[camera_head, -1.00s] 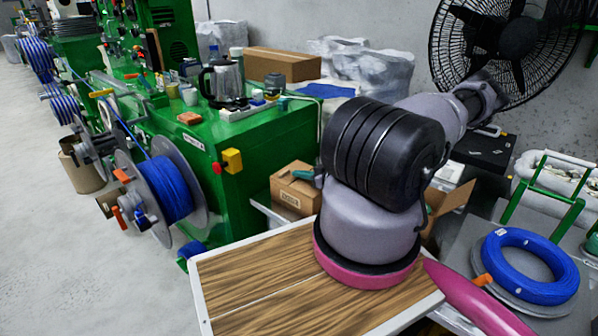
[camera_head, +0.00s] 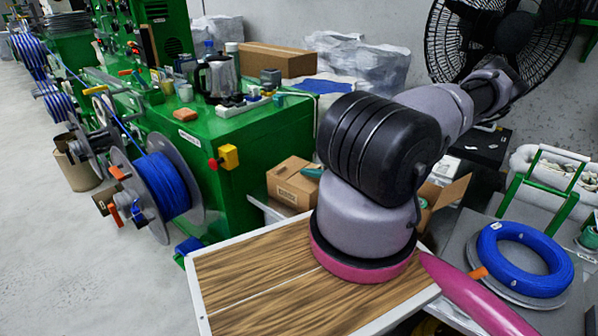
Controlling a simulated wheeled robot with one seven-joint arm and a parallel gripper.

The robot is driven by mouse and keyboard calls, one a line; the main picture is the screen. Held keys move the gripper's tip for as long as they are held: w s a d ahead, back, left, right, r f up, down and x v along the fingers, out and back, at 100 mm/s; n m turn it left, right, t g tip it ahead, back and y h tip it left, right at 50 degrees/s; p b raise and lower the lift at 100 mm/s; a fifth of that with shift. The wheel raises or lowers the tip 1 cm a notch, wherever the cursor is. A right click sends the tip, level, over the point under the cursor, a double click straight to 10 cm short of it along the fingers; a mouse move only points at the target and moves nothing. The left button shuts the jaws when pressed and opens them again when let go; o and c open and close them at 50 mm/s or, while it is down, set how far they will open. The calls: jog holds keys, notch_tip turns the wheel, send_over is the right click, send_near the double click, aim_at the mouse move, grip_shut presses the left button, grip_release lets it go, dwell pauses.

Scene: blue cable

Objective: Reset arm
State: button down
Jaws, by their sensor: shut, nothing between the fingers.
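My arm rises from its pink-collared base on a wood-topped surface (camera_head: 255,275) with a white rim. Its grey and black links reach toward the upper right, in front of a large black fan (camera_head: 437,40). I cannot make out my gripper or its fingers. A coil of blue cable (camera_head: 505,268) lies on a grey reel on a grey table at the right. A blue cable spool (camera_head: 165,187) is mounted on the green machine at the left.
A green machine (camera_head: 225,150) stands left of my arm, with a kettle (camera_head: 215,78) and small items on top. A green-handled frame (camera_head: 545,190) stands at the right. Grey floor is clear at lower left.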

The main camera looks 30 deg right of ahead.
jog(key=shift+v, duration=2.8)
